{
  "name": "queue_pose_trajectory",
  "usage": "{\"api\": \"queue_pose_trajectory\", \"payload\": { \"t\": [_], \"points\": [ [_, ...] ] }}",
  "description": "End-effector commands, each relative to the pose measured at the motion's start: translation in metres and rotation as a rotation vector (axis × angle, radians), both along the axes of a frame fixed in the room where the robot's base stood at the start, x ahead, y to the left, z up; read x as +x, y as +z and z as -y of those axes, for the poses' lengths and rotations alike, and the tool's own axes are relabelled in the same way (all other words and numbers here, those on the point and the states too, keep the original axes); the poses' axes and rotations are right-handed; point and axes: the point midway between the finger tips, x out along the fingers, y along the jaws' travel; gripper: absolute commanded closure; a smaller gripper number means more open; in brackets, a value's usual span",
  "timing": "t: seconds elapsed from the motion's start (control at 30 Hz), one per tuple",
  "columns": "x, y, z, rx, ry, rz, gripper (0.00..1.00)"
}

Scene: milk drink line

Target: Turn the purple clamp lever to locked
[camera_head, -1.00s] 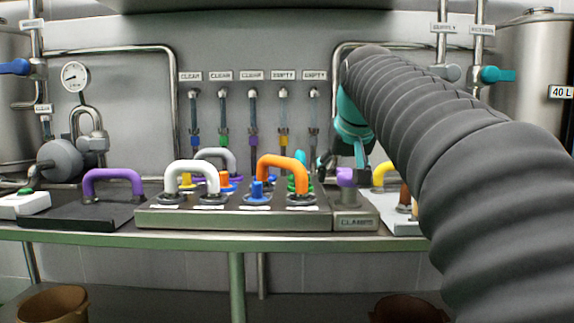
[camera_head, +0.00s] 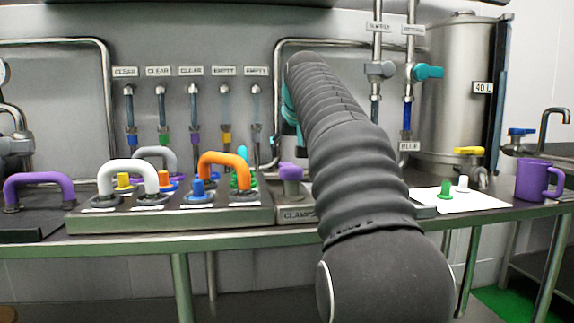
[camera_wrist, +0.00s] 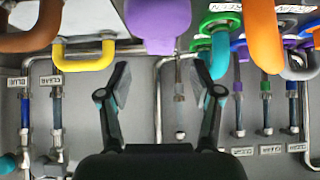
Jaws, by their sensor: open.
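The purple clamp lever (camera_head: 290,172) stands on the small grey box labelled CLAMPS (camera_head: 297,213), at the right end of the grey panel. In the wrist view, which is upside down, the purple lever (camera_wrist: 158,24) shows large at the top, just beyond the fingertips. My gripper (camera_wrist: 163,78) is open, its two fingers spread to either side with nothing between them. The lever appears apart from both fingers. I cannot read the lever's locked or unlocked marking.
The panel's orange handle (camera_head: 224,160) and white handle (camera_head: 133,172) stand left of the clamp box. In the wrist view a yellow handle (camera_wrist: 82,60) and a green ring (camera_wrist: 205,45) flank the lever. A purple mug (camera_head: 535,180) stands on the right.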

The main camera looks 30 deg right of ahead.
Motion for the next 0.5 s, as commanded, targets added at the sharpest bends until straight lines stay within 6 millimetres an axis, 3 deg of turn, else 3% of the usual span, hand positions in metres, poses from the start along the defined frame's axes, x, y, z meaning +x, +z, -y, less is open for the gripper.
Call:
{"api": "queue_pose_trajectory", "payload": {
  "t": [0.2, 0.5],
  "points": [
    [0.025, -0.027, 0.007, 0.001, 0.000, -0.002, 0.35],
    [0.038, -0.040, 0.011, 0.000, 0.000, 0.000, 0.35]
  ]
}}
